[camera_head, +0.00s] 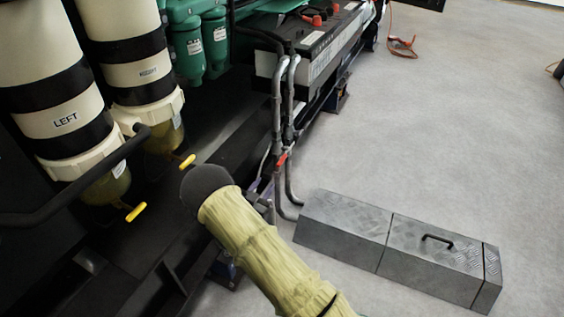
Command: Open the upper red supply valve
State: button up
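A small red valve handle (282,160) sits on the grey vertical pipes (277,105) right of centre. It lies slanted across the pipework, and it is too small to tell its exact setting. Only this one red handle on the pipes is clear; any lower one is hidden or not visible. My arm, in a yellow-green sleeve with a dark rounded joint, rises from the bottom and covers the area left of and below the pipes. I cannot make out my gripper's fingers. A small dark part beside the sleeve near the pipes is unclear.
Cream filter canisters, one labelled LEFT (65,118), stand at left with yellow handles (136,212) below. A black bar (85,195) crosses there. A battery (315,45) is behind the pipes.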

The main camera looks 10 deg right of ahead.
aim_at(282, 158)
jog(key=b+x, duration=0.4)
jog(key=x, duration=0.9)
jog(key=shift+w+d+f, duration=0.1)
jog(key=shift+d+f, duration=0.05)
jog(key=shift+d, duration=0.05)
jog(key=shift+w+d+b, duration=0.4)
jog(key=shift+w, duration=0.2)
grip_shut()
